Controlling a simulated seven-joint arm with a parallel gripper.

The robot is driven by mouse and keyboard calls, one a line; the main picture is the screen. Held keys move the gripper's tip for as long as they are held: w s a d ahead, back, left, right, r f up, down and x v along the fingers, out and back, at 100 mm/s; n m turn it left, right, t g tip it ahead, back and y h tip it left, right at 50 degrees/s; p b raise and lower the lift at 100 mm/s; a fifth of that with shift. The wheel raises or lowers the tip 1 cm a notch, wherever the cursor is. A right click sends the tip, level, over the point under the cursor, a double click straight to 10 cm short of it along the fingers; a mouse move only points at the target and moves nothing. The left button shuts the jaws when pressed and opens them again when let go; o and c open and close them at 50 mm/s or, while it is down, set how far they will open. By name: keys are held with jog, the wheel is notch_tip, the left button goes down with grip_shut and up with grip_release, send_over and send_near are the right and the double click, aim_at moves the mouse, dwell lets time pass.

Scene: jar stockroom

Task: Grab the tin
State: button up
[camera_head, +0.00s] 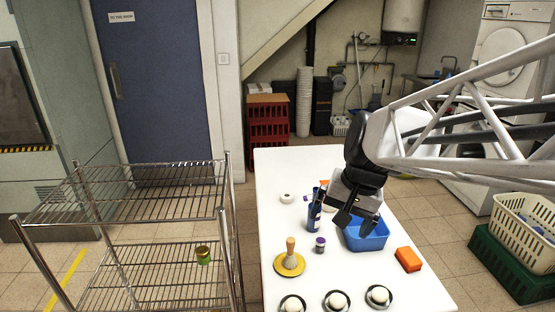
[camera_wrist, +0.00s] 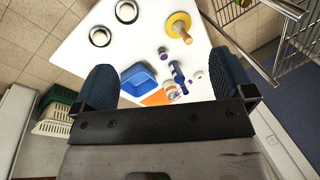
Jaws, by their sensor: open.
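A small green tin with a gold rim (camera_head: 203,255) stands upright on the lower shelf of the wire rack, at the lower left of the head view. A small yellow-green thing at the top edge of the wrist view may be the same tin, but too little shows to be sure. My gripper (camera_head: 351,212) is open and empty above the white table, near the blue tub, well to the right of the tin. Its two dark fingers (camera_wrist: 163,78) stand wide apart in the wrist view.
The wire rack (camera_head: 125,219) has an upper shelf above the tin and corner posts. The white table (camera_head: 275,165) holds a blue tub (camera_head: 367,240), blue bottle (camera_head: 314,212), brush on a yellow dish (camera_head: 289,265), orange block (camera_head: 408,259) and several round white items. Crates stand at right.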

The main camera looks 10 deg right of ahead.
jog(key=w+d+f+m+y, duration=0.2)
jog(key=w+m, duration=0.1)
jog(key=w, duration=0.6)
jog(key=w+d+f+m+y, duration=0.1)
jog(key=w+d+m+y, duration=0.15)
jog(key=w, duration=0.75)
jog(key=w+d+f+m+y, duration=0.15)
jog(key=w+m, duration=0.25)
jog(key=w, duration=0.5)
jog(key=w+d+f+m+t+y, duration=0.1)
jog(key=w+d+f+m, duration=0.3)
jog(key=w+d+f, duration=0.4)
jog(key=w+d+f+m+t+y, duration=0.2)
jog(key=w+d+f+m+t, duration=0.2)
jog(key=w, duration=0.9)
jog(key=d+f+m, duration=0.1)
jog(key=d+f, duration=0.2)
jog(key=d, duration=0.1)
jog(key=shift+w+f, duration=0.35)
notch_tip(320, 180, down, 9)
jog(key=w+a, duration=0.1)
jog(key=a, duration=0.1)
jog(key=shift+x, duration=2.55)
